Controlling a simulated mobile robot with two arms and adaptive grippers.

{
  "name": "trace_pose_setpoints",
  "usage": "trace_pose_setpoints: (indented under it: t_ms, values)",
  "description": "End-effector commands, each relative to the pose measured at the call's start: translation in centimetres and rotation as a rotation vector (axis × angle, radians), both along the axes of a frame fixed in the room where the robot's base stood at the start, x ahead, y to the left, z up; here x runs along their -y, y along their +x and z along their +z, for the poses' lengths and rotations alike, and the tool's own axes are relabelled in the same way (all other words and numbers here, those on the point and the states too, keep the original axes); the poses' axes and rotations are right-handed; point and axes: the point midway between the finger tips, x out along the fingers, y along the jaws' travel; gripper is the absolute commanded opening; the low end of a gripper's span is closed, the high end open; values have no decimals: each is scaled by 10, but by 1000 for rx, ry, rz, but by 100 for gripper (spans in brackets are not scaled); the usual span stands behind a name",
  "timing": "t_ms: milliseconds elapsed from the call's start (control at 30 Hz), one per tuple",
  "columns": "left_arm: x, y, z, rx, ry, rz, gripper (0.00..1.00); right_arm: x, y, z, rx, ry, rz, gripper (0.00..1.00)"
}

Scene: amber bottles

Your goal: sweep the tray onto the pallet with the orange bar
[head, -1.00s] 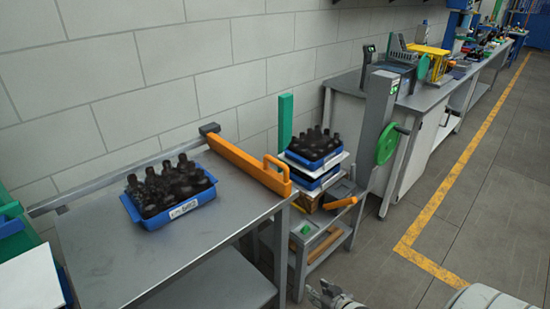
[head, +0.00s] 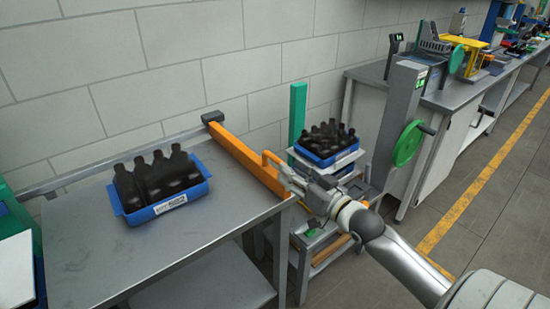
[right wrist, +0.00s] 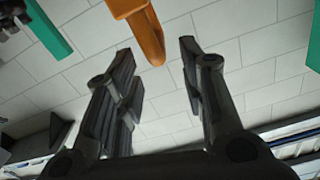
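A blue tray (head: 186,203) full of dark bottles (head: 157,177) stands on the grey metal table. My right gripper (head: 283,174) is at that handle. In the right wrist view its fingers (right wrist: 157,54) are spread, and the orange handle (right wrist: 143,30) shows between and beyond the tips; I cannot tell whether they touch. A stacked blue tray of bottles (head: 326,153) sits right of the table; the pallet under it is mostly hidden. My left gripper is out of view.
The grey table (head: 110,262) is bare in front of the tray. A rail (head: 120,162) runs along its back by the wall. A green post (head: 297,112) and a grey column with a green handwheel (head: 407,143) stand around the stack.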

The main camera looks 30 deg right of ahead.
Motion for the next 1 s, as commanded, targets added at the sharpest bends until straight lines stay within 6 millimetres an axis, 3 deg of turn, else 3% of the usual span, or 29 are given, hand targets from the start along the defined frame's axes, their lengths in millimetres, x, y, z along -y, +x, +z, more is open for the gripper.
trace_pose_setpoints:
  t_ms: [500,1000]
  values:
    - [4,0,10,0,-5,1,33,-5,68,0,0,1,-2,37]
    - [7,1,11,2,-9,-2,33,-6,79,-1,-2,0,-1,37]
